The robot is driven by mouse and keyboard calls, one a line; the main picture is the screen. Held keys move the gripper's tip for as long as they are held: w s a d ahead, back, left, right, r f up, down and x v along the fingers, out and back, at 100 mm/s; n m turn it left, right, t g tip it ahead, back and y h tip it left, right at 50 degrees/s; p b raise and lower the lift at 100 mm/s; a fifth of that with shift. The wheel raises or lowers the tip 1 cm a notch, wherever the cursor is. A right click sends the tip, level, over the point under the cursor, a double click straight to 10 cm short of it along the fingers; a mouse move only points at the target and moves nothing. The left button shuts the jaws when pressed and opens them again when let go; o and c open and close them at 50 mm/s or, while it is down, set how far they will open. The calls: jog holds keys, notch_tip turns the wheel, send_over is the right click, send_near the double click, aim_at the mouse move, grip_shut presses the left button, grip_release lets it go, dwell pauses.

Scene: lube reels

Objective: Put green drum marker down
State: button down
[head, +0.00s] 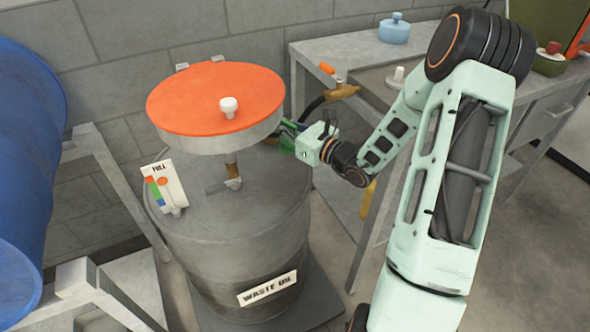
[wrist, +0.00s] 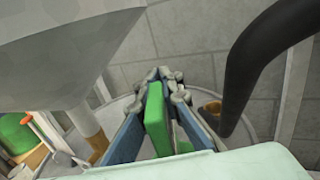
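The green drum marker (wrist: 155,120) is a flat green piece standing on edge between the fingers of my gripper (wrist: 165,85) in the wrist view. The fingertips close in on both sides of it. In the head view my gripper (head: 290,136) is at the right side of the grey waste oil drum (head: 215,240), near the top rim, with a little green (head: 286,143) showing. Most of the marker is hidden there. I cannot tell whether it touches the drum.
A funnel with an orange lid (head: 195,98) rises above the drum top. A FULL gauge board (head: 163,187) with coloured bars stands at left. A dark hose (wrist: 262,60) passes right of my gripper. A grey workbench (head: 345,55) is behind; a blue drum (head: 25,150) lies left.

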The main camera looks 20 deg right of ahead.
jog(key=f+b, duration=0.2)
jog(key=f, duration=0.8)
jog(key=shift+w+b, duration=0.2)
jog(key=shift+b, duration=0.2)
jog(key=shift+f, duration=0.1)
jog(key=c, duration=2.6)
grip_release()
jog(key=shift+f, duration=0.1)
jog(key=o, duration=0.5)
jog(key=shift+r, duration=0.25)
jog(key=p+v, duration=0.1)
jog(key=v, duration=1.1)
jog(key=shift+s+a+p, duration=0.1)
jog(key=shift+s+p, duration=0.05)
jog(key=shift+p, duration=0.15)
